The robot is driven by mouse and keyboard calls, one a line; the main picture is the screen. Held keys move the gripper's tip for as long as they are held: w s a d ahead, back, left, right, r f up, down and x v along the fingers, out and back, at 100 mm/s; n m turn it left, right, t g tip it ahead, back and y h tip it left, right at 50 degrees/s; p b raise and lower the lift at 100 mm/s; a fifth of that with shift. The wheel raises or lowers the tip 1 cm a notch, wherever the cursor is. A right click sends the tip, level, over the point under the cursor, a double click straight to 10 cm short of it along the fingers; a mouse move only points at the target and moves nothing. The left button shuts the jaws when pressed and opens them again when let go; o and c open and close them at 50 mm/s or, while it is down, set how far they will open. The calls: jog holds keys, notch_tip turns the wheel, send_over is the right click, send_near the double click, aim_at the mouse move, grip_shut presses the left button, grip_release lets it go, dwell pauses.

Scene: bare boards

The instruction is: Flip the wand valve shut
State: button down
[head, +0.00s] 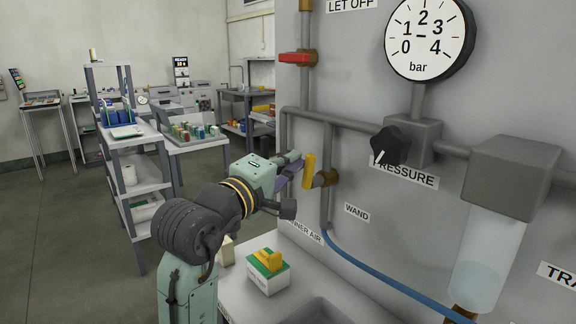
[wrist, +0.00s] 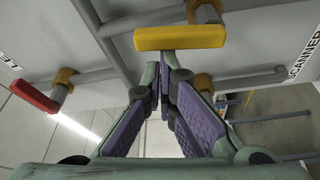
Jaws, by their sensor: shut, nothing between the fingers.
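The wand valve's yellow lever (head: 309,171) stands upright, in line with its vertical grey pipe, on a brass body (head: 328,178) above the WAND label (head: 357,212). In the wrist view the lever (wrist: 180,37) lies across the top centre. My gripper (head: 296,166) is shut and empty, just left of the lever in the head view. In the wrist view its fingertips (wrist: 164,62) meet at the lever's near edge; I cannot tell whether they touch it.
A red lever (head: 296,58) sits on the let-off pipe above. A black pressure knob (head: 389,146) and a gauge (head: 430,37) are to the right. A blue hose (head: 390,278) runs down from the wand pipe. A yellow-topped box (head: 267,272) stands on the bench below.

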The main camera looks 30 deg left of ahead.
aim_at(308, 163)
jog(key=d+m+b, duration=0.1)
jog(key=m+b, duration=0.1)
jog(key=d+m+t+h+b, duration=0.1)
jog(key=m+b, duration=0.1)
jog(key=m, duration=0.1)
jog(key=s+d+m+t+h+b, duration=0.1)
jog(key=m+b, duration=0.1)
jog(key=m, duration=0.1)
jog(key=shift+f, duration=0.25)
jog(key=d+m+h+b, duration=0.1)
jog(key=m+b, duration=0.1)
jog(key=m, duration=0.1)
jog(key=d+f+m+h+b, duration=0.1)
jog(key=m+h+b, duration=0.1)
jog(key=m, duration=0.1)
jog(key=s+m+h+b, duration=0.1)
jog(key=m+b, duration=0.2)
jog(key=m, duration=0.1)
jog(key=shift+d+f+h, duration=0.35)
jog(key=shift+d+h, duration=0.05)
jog(key=shift+d, duration=0.1)
